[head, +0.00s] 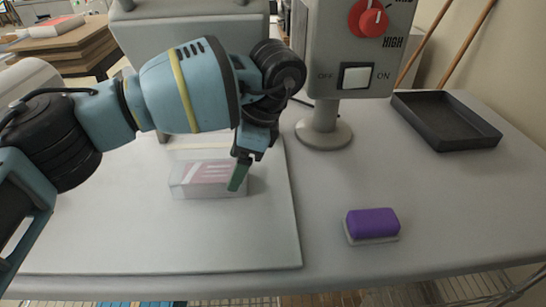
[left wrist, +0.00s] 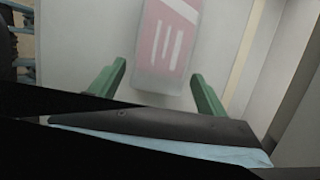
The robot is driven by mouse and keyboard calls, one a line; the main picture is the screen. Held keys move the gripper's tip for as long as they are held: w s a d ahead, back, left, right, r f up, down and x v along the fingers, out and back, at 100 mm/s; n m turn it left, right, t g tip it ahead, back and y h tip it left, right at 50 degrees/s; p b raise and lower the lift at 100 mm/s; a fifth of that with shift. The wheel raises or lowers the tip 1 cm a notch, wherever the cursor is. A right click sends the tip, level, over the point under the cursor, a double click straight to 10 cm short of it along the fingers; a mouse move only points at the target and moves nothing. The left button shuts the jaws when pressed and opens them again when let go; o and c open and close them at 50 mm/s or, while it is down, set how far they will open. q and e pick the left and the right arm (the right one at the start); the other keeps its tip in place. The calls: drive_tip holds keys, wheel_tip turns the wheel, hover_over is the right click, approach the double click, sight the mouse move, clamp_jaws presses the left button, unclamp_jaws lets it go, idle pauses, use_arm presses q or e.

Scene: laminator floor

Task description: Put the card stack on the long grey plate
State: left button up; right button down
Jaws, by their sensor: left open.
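The card stack (head: 205,176), a clear-looking block with a pink face and white stripes, lies flat on the long grey plate (head: 150,245) in the head view. It also shows in the left wrist view (left wrist: 168,48), beyond and partly between the fingertips. My left gripper (head: 239,176) is at the right end of the stack, its green fingers open with nothing held. In the left wrist view the two fingers (left wrist: 156,88) stand apart, one on each side of the stack's near end; contact is not visible. My right gripper is not in view.
A purple eraser-like block (head: 372,224) lies on the table to the right. An empty black tray (head: 445,120) is at the back right. A grey machine post (head: 323,125) with a switch box (head: 355,50) stands behind. The table's right front is mostly clear.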

use_arm(q)
drive_tip(key=d+b, duration=0.1)
drive_tip(key=d, duration=0.5)
drive_tip(key=shift+f, duration=0.15)
drive_tip(key=shift+d, duration=0.75)
idle(0.7)
